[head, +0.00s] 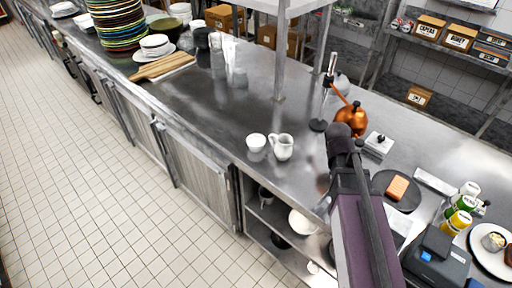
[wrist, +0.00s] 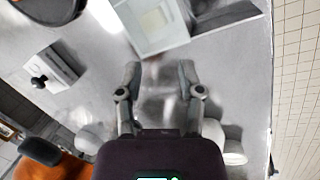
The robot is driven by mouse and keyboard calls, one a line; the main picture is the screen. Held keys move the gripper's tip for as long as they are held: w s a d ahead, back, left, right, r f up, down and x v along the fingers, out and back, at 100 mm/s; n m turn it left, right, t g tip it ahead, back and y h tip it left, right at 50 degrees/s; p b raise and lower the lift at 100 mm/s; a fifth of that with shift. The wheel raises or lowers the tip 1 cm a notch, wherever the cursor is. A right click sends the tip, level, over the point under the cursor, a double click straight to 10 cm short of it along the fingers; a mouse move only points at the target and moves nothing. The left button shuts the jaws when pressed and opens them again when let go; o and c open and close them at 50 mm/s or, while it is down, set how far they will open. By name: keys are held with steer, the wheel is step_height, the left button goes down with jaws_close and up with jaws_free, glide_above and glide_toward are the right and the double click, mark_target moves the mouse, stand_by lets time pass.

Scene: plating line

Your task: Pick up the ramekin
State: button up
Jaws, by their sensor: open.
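The white ramekin (head: 256,143) stands upright on the steel counter in the head view, just left of a white pitcher (head: 282,147). My arm reaches over the counter to the right of both, apart from them. My gripper (wrist: 159,75) is open in the wrist view, with nothing held between its fingers. The fingers are not clear in the head view. In the wrist view, pale rounded shapes show on both sides of the gripper body, partly hidden by it. I cannot tell whether one is the ramekin.
A copper pot (head: 350,119) and a small white box with a black knob (head: 378,144) stand beyond my arm. A dark round plate (head: 410,203) holds an orange block (head: 397,188). A shelf post (head: 281,60) rises behind the ramekin. The counter left of the ramekin is clear.

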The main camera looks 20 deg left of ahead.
steer(key=a+n+t+b, duration=0.2)
steer(key=a+n, duration=0.7)
steer(key=a, duration=0.8)
steer(key=a+r+n+t+h+b, duration=0.1)
steer(key=a+n+t, duration=0.3)
steer(key=a+n, duration=0.6)
steer(key=w+a, duration=0.1)
steer(key=a, duration=0.7)
steer(key=shift+a+t+b, duration=0.25)
steer(key=shift+t+b, duration=0.15)
steer(key=shift+f, duration=0.1)
steer(key=b+x, duration=0.5)
steer(key=x, duration=0.2)
steer(key=shift+d, duration=0.15)
steer(key=shift+w+d+f+b, duration=0.25)
steer(key=shift+w+f+b, duration=0.15)
steer(key=shift+w+b, duration=0.1)
